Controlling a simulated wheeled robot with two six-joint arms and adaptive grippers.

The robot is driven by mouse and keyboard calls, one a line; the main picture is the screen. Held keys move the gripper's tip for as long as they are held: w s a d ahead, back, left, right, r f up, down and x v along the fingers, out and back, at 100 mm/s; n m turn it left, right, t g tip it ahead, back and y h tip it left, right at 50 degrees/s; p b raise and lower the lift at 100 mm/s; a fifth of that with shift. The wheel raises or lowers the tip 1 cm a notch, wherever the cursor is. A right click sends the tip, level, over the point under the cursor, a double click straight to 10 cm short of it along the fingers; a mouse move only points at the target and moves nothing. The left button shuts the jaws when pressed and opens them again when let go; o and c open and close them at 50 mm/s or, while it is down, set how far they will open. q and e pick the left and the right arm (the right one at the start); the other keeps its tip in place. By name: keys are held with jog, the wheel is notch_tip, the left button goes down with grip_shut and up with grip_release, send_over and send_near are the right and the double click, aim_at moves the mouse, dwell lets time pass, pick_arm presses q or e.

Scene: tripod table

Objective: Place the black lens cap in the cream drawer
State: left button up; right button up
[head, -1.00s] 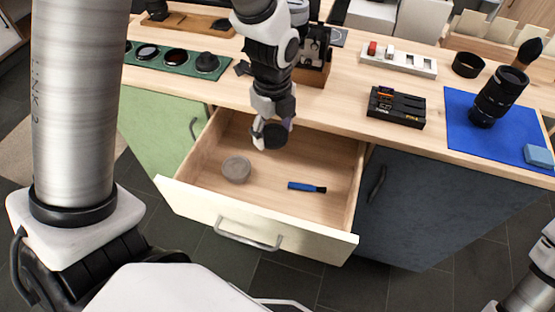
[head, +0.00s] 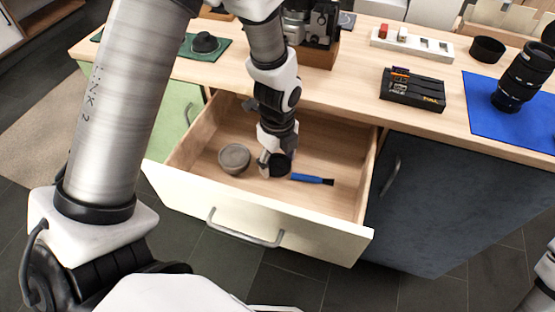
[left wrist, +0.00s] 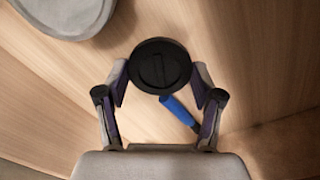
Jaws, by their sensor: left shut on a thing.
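The cream drawer (head: 190,196) stands open, with its cream front towards me and a bare wood inside. My left gripper (head: 270,164) is down inside it, shut on the round black lens cap (head: 280,165). In the left wrist view the lens cap (left wrist: 160,65) sits between the two fingertips (left wrist: 160,77), its flat face towards the camera. The cap looks low over the drawer floor; I cannot tell whether it touches. My right gripper is out of view.
A grey round container (head: 234,158) lies in the drawer left of the cap, and a blue brush-like tool (head: 312,179) lies to its right. The tool passes partly behind the cap in the left wrist view (left wrist: 180,112). Free floor shows at the drawer's right.

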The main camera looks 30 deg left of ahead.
aim_at(278, 164)
pick_arm(q)
jog(key=shift+s, duration=0.1)
jog(key=o, duration=0.8)
jog(key=shift+f, duration=0.1)
notch_tip(278, 164, up, 12)
jog(key=p, duration=0.3)
jog(key=shift+r, duration=0.2)
